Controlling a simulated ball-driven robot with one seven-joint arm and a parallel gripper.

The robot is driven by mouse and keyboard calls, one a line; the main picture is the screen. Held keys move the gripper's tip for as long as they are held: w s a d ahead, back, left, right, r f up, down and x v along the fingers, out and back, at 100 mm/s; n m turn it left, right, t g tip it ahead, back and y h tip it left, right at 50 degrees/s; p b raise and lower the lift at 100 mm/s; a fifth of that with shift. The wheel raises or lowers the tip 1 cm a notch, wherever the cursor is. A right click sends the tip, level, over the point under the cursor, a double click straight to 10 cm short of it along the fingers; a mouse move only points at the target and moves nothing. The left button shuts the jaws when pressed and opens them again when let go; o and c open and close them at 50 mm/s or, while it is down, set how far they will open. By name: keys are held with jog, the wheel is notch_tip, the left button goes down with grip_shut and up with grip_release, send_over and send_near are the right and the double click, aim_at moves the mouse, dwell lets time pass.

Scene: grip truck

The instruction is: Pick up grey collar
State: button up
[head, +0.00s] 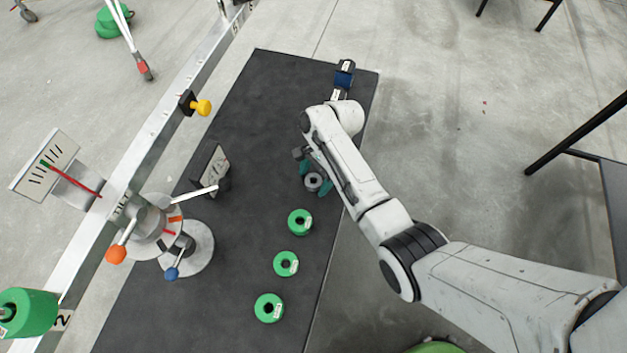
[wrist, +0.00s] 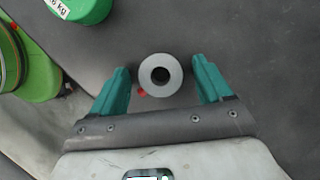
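The grey collar (head: 313,182) is a small ring with a dark hole, on the dark mat (head: 240,120) near its right edge. It also shows in the wrist view (wrist: 148,75), with a small red part at its lower left. My gripper (wrist: 161,66) is open, with teal fingers on either side of the collar. Dark gaps show between the collar and both fingers. In the head view my gripper (head: 314,178) is over the collar, partly hidden by my arm. Height above the mat is hard to tell.
Three green ring weights (head: 300,222) lie in a row below the collar in the head view. A blue-and-black item (head: 344,76) is at the mat's far end. A metal beam with a dial (head: 150,222) and levers runs along the left.

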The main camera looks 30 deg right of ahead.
jog(key=c, duration=1.3)
jog(key=shift+r+p, duration=5.25)
jog(key=shift+r, duration=3.55)
jog(key=shift+f, duration=0.1)
